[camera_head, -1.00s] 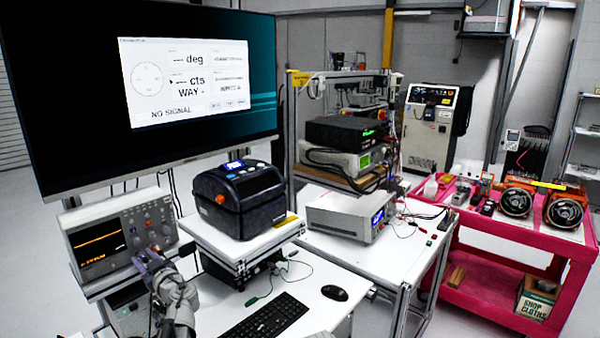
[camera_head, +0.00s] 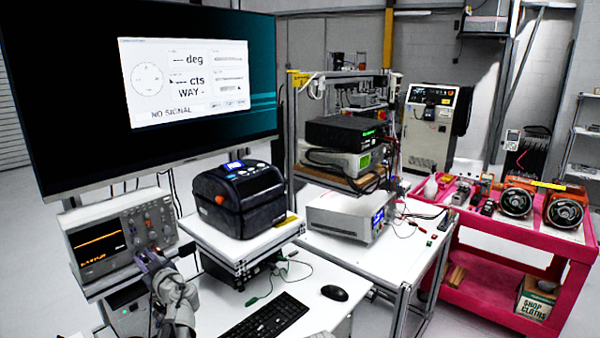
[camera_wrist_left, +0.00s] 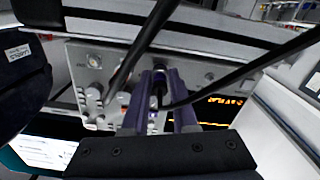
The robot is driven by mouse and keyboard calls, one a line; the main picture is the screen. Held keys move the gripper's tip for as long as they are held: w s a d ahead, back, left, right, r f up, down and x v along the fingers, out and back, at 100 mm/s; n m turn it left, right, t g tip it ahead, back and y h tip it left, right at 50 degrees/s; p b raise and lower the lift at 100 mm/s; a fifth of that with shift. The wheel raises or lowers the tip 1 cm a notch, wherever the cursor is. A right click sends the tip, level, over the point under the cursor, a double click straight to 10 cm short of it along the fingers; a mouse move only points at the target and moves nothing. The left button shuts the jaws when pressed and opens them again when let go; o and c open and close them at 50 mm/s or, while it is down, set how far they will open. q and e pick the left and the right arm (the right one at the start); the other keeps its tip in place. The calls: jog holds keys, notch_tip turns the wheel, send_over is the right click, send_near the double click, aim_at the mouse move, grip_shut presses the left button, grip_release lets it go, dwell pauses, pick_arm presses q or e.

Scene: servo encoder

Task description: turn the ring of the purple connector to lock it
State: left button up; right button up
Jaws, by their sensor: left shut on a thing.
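My left gripper (camera_head: 146,258) is in front of the lower right part of the oscilloscope in the head view. In the left wrist view, its two purple-grey fingers (camera_wrist_left: 160,82) are shut on a small dark, purplish connector (camera_wrist_left: 158,88). The fingers hide much of it, and I cannot tell how its ring is turned. A black cable passes close by the fingers. The monitor (camera_head: 60,110) reads "NO SIGNAL" with dashes for deg and cts. My right gripper is not in view.
The oscilloscope (camera_head: 105,262) stands close behind the left gripper. A black label printer (camera_head: 240,200) sits on a white raised platform to its right. A keyboard (camera_head: 265,318) and mouse (camera_head: 334,293) lie on the white desk. A pink cart (camera_head: 490,290) stands far right.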

pick_arm(q)
grip_shut()
jog(key=m, duration=0.5)
jog(key=shift+m, duration=0.4)
jog(key=o, duration=0.6)
grip_release()
jog(key=shift+v, duration=4.5)
jog(key=shift+s+f, duration=0.1)
